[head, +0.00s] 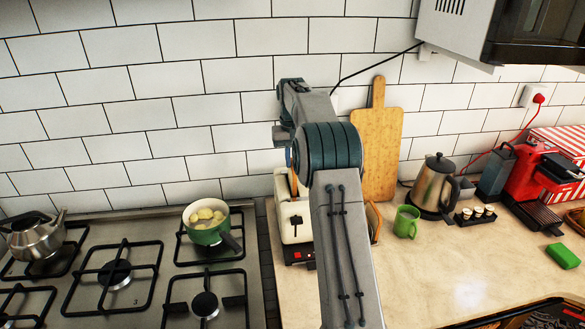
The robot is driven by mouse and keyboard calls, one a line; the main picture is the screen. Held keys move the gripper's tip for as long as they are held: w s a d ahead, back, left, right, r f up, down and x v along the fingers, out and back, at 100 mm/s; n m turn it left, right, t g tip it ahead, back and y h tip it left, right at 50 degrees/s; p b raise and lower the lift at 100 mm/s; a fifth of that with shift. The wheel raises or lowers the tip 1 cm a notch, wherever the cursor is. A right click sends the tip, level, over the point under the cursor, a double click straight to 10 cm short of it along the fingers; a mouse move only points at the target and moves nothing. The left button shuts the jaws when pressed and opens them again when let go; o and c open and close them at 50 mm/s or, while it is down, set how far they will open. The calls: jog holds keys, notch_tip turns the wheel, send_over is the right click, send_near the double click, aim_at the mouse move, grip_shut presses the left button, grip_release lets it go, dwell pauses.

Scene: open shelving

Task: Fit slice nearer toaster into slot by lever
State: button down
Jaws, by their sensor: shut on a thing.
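The cream toaster (293,222) stands on the counter just right of the hob, its dark lever on the front face and a red-lit control at its base. My arm covers its right side. A bread slice (294,180) shows as a thin brown edge upright at the toaster's top. My gripper (291,167) is over the toaster, mostly hidden by my own wrist, and is shut on this slice. I cannot tell how deep the slice sits or which slot it lines up with. Another brown-edged slice (375,220) stands right of my arm, partly hidden.
A green pot (207,226) of food sits on the hob, left of the toaster. A green mug (406,222), a steel kettle (436,186) and a red coffee machine (545,175) stand to the right. A wooden board (384,140) leans on the wall.

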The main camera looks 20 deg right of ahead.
jog(key=shift+f, duration=1.5)
jog(key=shift+f, duration=0.15)
jog(key=c, duration=1.5)
grip_release()
